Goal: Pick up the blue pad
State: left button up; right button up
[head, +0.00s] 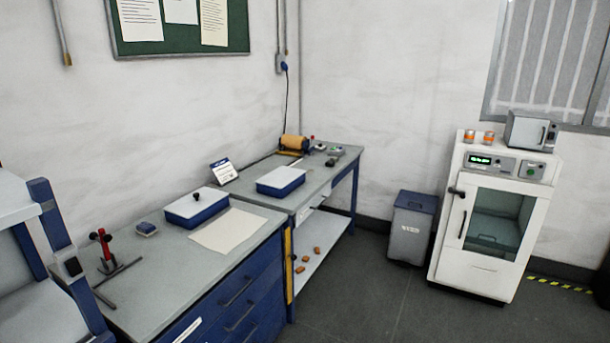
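A small blue block with a greyish top (147,229), which looks like the blue pad, lies on the grey top of the near workbench (165,285). It sits between a red and black stand (105,249) on its left and a blue tray with a white lid (196,207) on its right. Nothing covers it. It is small in the view, so its details are unclear. Neither of my grippers is in view.
A beige sheet (228,231) lies before the lidded tray. A second bench holds another blue and white tray (281,181) and a copper-coloured roll (294,142). A blue and grey frame (45,265) stands at the left.

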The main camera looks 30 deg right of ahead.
aim_at(147, 230)
jog(key=u, duration=0.6)
jog(key=i+l+u, duration=0.3)
jog(key=u, duration=0.15)
jog(key=i+l+u, duration=0.25)
jog(key=l+u, duration=0.15)
jog(key=l, duration=0.1)
